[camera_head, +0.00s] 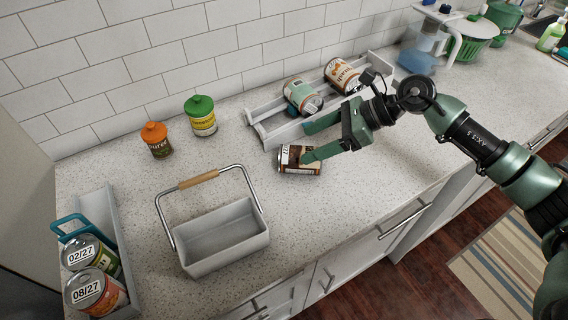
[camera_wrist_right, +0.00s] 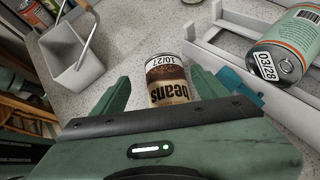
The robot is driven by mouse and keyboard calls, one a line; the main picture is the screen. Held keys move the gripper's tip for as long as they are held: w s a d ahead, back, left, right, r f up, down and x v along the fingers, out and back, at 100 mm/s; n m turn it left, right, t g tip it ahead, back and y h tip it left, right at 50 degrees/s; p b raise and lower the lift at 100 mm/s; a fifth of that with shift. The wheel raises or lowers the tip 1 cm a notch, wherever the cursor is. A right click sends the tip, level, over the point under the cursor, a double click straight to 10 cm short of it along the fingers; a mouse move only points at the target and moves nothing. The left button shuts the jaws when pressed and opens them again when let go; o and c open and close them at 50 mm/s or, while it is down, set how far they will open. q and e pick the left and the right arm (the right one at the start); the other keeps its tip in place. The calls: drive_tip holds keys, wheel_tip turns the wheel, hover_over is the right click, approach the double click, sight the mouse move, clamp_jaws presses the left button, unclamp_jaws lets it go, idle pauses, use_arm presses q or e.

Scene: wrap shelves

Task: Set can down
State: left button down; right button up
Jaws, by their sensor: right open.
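A brown beans can with a white date label (camera_head: 301,159) is on the counter, in front of the white rack. In the right wrist view the same can (camera_wrist_right: 167,80) lies between my fingers, its label reading 10/27. My right gripper (camera_head: 306,146) is open, its fingers on either side of the can; whether they touch it is unclear. In the right wrist view the gripper (camera_wrist_right: 163,92) shows a finger at each side of the can, with a visible gap on the left. My left gripper is not in view.
A white rack (camera_head: 268,136) behind holds a teal-labelled can (camera_head: 302,97) and another can (camera_head: 342,75). An empty white caddy (camera_head: 216,252) with a wooden handle stands to the left. Orange-lidded (camera_head: 156,140) and green-lidded (camera_head: 201,116) jars stand behind it. A left rack (camera_head: 96,206) holds dated cans.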

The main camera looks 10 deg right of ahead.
drive_tip(key=shift+w+d+f+h, duration=0.1)
drive_tip(key=shift+d+f+h, duration=0.2)
drive_tip(key=shift+d, duration=0.25)
drive_tip(key=shift+d+f+h, duration=0.2)
drive_tip(key=shift+d+f, duration=0.05)
drive_tip(key=shift+d, duration=0.3)
drive_tip(key=shift+d+f+n, duration=0.2)
drive_tip(key=shift+f+n, duration=0.05)
drive_tip(key=shift+n, duration=0.05)
drive_tip(key=p+x, duration=0.1)
drive_tip(key=x, duration=0.1)
drive_tip(key=p+x, duration=0.1)
drive_tip(key=x, duration=0.1)
drive_tip(key=p+x, duration=0.1)
drive_tip(key=x, duration=0.2)
drive_tip(key=shift+s+d+f, duration=0.1)
drive_tip(key=shift+s+f, duration=0.15)
drive_tip(key=shift+f, duration=0.15)
drive_tip(key=c, duration=1.5)
clamp_jaws()
drive_tip(key=shift+w+r, duration=0.1)
drive_tip(key=shift+r, duration=0.15)
